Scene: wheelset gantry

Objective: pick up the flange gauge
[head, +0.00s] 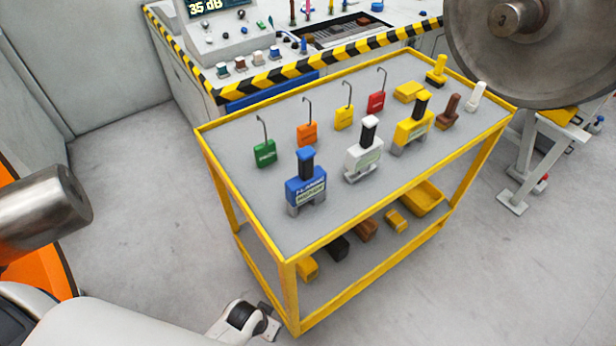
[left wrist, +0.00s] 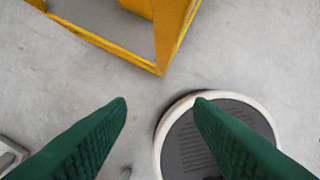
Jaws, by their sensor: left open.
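On the grey top of the yellow-framed cart (head: 240,210) stand three block-shaped gauges with upright handles: a blue one (head: 306,188) at the near left, a white one (head: 363,158) in the middle and a yellow one (head: 411,132) to the right. I cannot tell from their labels which is the flange gauge. My left gripper (left wrist: 161,101) shows in the left wrist view with two green fingers apart and nothing between them. It is over the floor, outside the cart's corner. Its fingers do not show in the head view. My right gripper is not in view.
Green (head: 264,153), orange (head: 307,133), yellow (head: 344,116) and red (head: 376,101) hooked tags stand in the back row. Brown (head: 448,112) and white (head: 476,97) pieces are at the right. A large steel wheel (head: 560,60) overhangs nearby. A console (head: 235,40) stands behind.

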